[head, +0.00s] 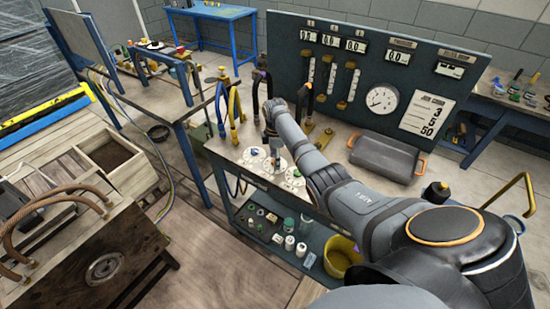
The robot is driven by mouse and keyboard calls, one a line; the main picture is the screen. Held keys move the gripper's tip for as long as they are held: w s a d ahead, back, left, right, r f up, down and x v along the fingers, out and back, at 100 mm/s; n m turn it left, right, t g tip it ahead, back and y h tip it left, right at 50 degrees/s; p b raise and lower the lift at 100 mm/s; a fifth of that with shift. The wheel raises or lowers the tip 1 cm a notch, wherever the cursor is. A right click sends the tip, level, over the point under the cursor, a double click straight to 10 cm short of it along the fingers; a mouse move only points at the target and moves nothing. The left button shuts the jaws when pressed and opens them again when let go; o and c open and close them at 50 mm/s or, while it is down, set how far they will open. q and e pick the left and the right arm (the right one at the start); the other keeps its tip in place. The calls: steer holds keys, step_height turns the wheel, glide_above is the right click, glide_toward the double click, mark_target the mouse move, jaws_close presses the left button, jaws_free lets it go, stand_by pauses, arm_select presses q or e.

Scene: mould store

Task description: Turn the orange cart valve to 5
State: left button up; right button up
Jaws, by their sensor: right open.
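The cart top (235,150) carries white round dials in a row. The left dial (252,160) has a small blue knob, and the right dial (294,180) has a small green one. The middle dial (275,169) is partly covered by my right gripper (276,158). I cannot make out an orange valve knob; it may be behind my gripper or too small to tell. My right gripper is open and points down over the middle dial; whether it touches a knob there cannot be told. My left gripper is not in view.
A dark panel (450,95) with gauges, displays and a card reading 3, 5, 50 stands behind the cart. A grey case (386,157) with orange handles lies before it. Curved hoses (232,105) rise left of my gripper. The cart's lower shelf holds bottles and a yellow bucket (341,258).

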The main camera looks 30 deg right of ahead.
steer(key=c, duration=0.4)
jaws_close()
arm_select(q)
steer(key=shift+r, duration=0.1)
